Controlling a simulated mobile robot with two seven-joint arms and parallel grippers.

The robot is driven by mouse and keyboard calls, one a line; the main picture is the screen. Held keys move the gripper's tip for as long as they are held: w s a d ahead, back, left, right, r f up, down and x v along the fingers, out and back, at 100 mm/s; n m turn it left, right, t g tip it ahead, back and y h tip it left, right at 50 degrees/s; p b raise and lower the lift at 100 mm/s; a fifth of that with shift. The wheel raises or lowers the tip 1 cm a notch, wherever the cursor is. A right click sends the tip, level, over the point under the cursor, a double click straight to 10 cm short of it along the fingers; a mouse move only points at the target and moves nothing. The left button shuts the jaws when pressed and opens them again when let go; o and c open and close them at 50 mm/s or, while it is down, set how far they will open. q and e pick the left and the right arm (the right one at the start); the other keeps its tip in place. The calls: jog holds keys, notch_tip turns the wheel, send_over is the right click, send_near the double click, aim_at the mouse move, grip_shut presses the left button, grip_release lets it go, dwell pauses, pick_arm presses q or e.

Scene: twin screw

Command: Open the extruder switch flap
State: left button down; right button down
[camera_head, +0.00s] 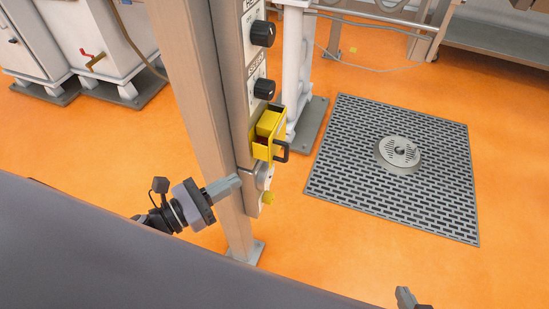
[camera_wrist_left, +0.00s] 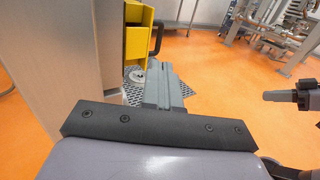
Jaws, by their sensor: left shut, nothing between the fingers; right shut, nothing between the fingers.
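The yellow extruder switch box (camera_head: 269,124) is mounted on a panel on a steel post, and a dark red part shows inside it. Its yellow flap (camera_head: 263,150) with a black handle (camera_head: 281,149) is at the lower front; I cannot tell how far it stands open. In the left wrist view, the yellow flap (camera_wrist_left: 137,43) and handle (camera_wrist_left: 157,38) are just beyond the fingers. My left gripper (camera_head: 232,186) is shut and empty, below and left of the flap, apparently apart from it. My right gripper (camera_head: 404,296) is shut and empty at the bottom edge.
The steel post (camera_head: 197,90) stands left of the panel. Two black knobs (camera_head: 262,33) (camera_head: 264,89) sit above the yellow box. A floor grate (camera_head: 445,170) lies to the right; the orange floor there is open.

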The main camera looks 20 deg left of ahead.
pick_arm(q)
jog(key=p, duration=0.1)
send_near(285, 153)
jog(key=x, duration=0.5)
jog(key=shift+x, duration=0.9)
jog(key=shift+d, duration=0.1)
